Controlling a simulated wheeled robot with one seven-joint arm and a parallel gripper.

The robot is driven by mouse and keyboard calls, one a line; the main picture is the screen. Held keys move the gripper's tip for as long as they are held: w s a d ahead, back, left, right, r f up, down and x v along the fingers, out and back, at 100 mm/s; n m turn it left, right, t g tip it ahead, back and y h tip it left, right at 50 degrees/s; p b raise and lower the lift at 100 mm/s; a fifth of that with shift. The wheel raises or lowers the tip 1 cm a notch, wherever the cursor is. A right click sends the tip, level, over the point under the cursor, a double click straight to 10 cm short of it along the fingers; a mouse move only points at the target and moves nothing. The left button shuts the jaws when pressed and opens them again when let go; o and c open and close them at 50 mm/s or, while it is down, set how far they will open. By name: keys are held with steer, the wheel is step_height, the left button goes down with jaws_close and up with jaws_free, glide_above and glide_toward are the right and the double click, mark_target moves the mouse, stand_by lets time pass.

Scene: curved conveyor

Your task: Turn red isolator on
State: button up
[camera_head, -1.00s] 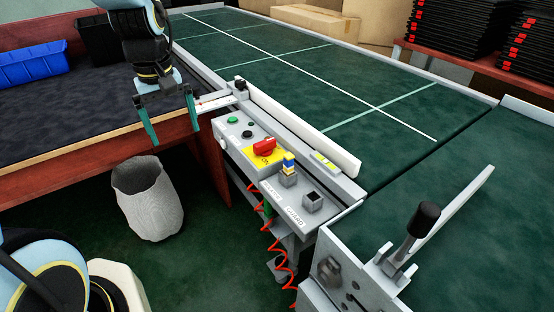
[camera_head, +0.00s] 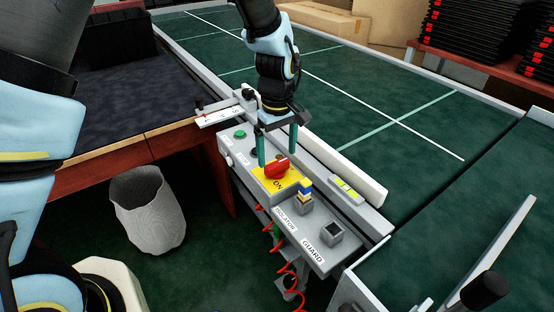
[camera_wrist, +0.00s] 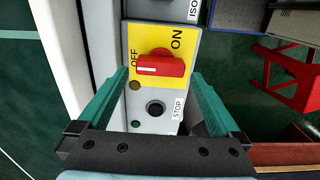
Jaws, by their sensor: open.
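The red isolator knob (camera_head: 277,168) sits on a yellow plate (camera_head: 268,183) on the grey control box. In the wrist view the red knob (camera_wrist: 160,66) lies crosswise, its white-marked end toward the "OFF" side of the yellow plate (camera_wrist: 145,35), with "ON" printed at the upper right. My gripper (camera_head: 277,149) is open above the box, its teal fingers just behind the knob in the head view. In the wrist view my gripper (camera_wrist: 160,85) has its fingers spread to the left and right, with the knob between and slightly beyond the tips. No contact is visible.
A black button (camera_wrist: 155,108) marked STOP and a green button (camera_head: 239,134) are on the same box. A white rail (camera_head: 345,170) runs along the conveyor side.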

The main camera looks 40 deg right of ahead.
mark_target(277, 163)
steer(key=shift+f, duration=1.85)
steer(key=shift+c, duration=0.4)
steer(key=c, duration=1)
